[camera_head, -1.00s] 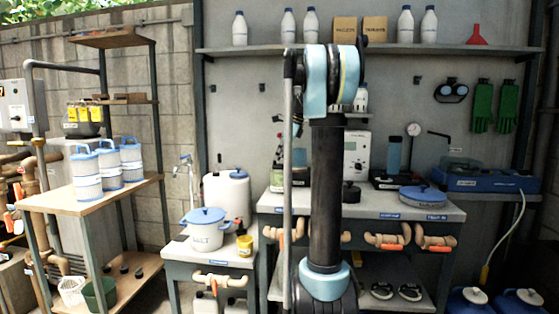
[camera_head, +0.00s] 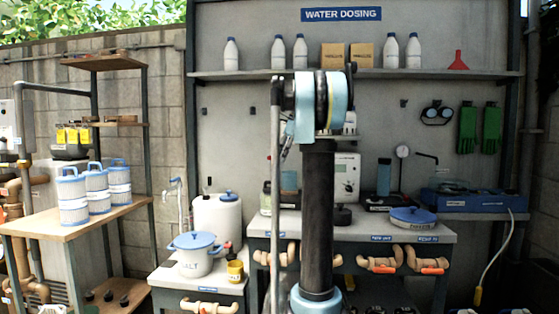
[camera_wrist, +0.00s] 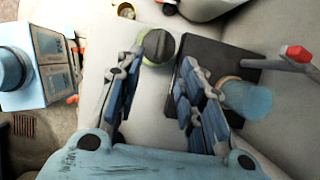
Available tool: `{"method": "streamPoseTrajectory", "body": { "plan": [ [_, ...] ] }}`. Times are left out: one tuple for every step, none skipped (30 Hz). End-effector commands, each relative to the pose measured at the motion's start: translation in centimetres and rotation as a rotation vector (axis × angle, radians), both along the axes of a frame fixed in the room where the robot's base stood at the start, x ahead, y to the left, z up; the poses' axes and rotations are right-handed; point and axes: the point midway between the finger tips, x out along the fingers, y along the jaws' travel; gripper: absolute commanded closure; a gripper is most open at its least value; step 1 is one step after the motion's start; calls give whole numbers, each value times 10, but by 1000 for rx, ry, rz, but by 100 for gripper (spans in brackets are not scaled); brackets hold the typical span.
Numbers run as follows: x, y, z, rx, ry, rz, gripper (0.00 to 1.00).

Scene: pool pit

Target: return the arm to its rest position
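My arm (camera_head: 318,190) stands upright in the middle of the head view, a dark column with light-blue joints at top and bottom. My gripper cannot be made out in the head view; the arm covers that part. In the wrist view my gripper (camera_wrist: 162,60) shows two blue-grey fingers spread apart, open, with nothing held. A round dark-topped, green-edged object (camera_wrist: 158,47) lies beyond the fingertips in the picture; its distance cannot be told. A black base (camera_wrist: 205,60) with a blue cylinder (camera_wrist: 250,98) shows beside and partly behind the right finger.
Behind my arm is a bench (camera_head: 440,230) with a blue-lidded dish (camera_head: 412,217) and devices. Filter cartridges (camera_head: 95,190) stand on a wooden shelf. A wall shelf (camera_head: 360,74) carries bottles.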

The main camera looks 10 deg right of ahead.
Motion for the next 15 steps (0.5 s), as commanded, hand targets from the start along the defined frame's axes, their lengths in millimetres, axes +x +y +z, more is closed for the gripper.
{"method": "streamPoseTrajectory", "body": {
  "plan": [
    [0, 0, 0, 0, 0, 0, 64],
    [0, 0, 0, 0, 0, 0, 64],
    [0, 0, 0, 0, 0, 0, 64],
    [0, 0, 0, 0, 0, 0, 64],
    [0, 0, 0, 0, 0, 0, 64],
    [-1, 0, 0, -1, 0, 2, 64],
    [-2, 1, -1, -2, -2, 6, 64],
    [-4, 2, -2, -5, -4, 13, 64],
    [-8, 3, -4, -10, -10, 27, 64],
    [-12, 4, -5, -17, -14, 43, 64],
    [-17, 6, -8, -24, -20, 61, 64],
    [-26, 9, -11, -35, -31, 92, 64],
    [-33, 11, -15, -45, -40, 119, 64],
    [-41, 14, -18, -56, -50, 149, 64],
    [-52, 17, -24, -73, -64, 193, 64]
  ]
}}
